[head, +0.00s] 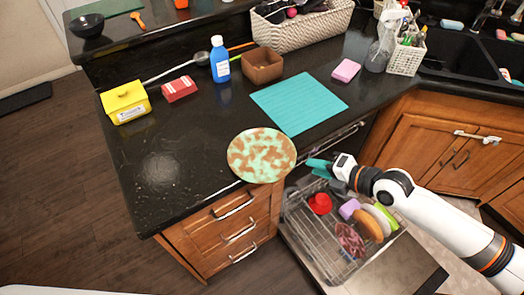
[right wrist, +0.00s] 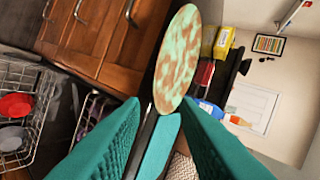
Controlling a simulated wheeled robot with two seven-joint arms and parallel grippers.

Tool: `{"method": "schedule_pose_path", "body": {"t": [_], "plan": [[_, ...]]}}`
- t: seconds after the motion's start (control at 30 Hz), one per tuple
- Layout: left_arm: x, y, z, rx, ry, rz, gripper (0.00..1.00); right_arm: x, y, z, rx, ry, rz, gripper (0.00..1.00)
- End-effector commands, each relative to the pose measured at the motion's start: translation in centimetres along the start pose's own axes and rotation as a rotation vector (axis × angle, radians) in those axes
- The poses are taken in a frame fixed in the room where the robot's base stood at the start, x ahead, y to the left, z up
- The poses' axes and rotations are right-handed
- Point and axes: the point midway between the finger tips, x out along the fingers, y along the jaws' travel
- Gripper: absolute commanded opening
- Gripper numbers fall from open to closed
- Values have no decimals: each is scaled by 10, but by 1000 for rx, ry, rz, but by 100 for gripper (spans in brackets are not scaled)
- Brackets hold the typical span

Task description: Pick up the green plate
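The round plate (head: 262,156), mottled green and brown, is at the front edge of the black counter and covers part of that edge in the head view. In the right wrist view the plate (right wrist: 177,58) stands out just beyond the fingertips. My right gripper (head: 316,168) is just right of the plate, above the open dishwasher. Its teal fingers (right wrist: 162,103) are spread with a gap between them, and the plate's near rim lines up with this gap. I see no clear contact. My left gripper is not in view.
The open dishwasher rack (head: 316,232) holds a red bowl and several dishes below my right arm. A turquoise mat (head: 298,103) lies behind the plate. A yellow box (head: 126,102), red box (head: 180,89) and blue bottle (head: 220,62) stand farther left. The counter's left front is clear.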

Motion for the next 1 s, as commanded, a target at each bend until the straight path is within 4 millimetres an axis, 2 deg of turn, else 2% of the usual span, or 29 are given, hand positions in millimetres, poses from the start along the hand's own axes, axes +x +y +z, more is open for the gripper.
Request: {"method": "schedule_pose_path", "body": {"t": [0.1,0.37,0.53,0.7,0.97,1.0], "plan": [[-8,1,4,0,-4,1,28,16,-2,-1,2,1,-1,28],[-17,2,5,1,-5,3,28,34,-1,-1,3,1,0,28],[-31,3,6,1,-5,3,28,56,2,-2,5,1,0,28],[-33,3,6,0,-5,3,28,74,4,-1,3,1,0,28],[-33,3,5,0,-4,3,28,77,5,-1,1,1,0,28],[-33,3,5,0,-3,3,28,77,5,-1,1,1,0,23]]}}
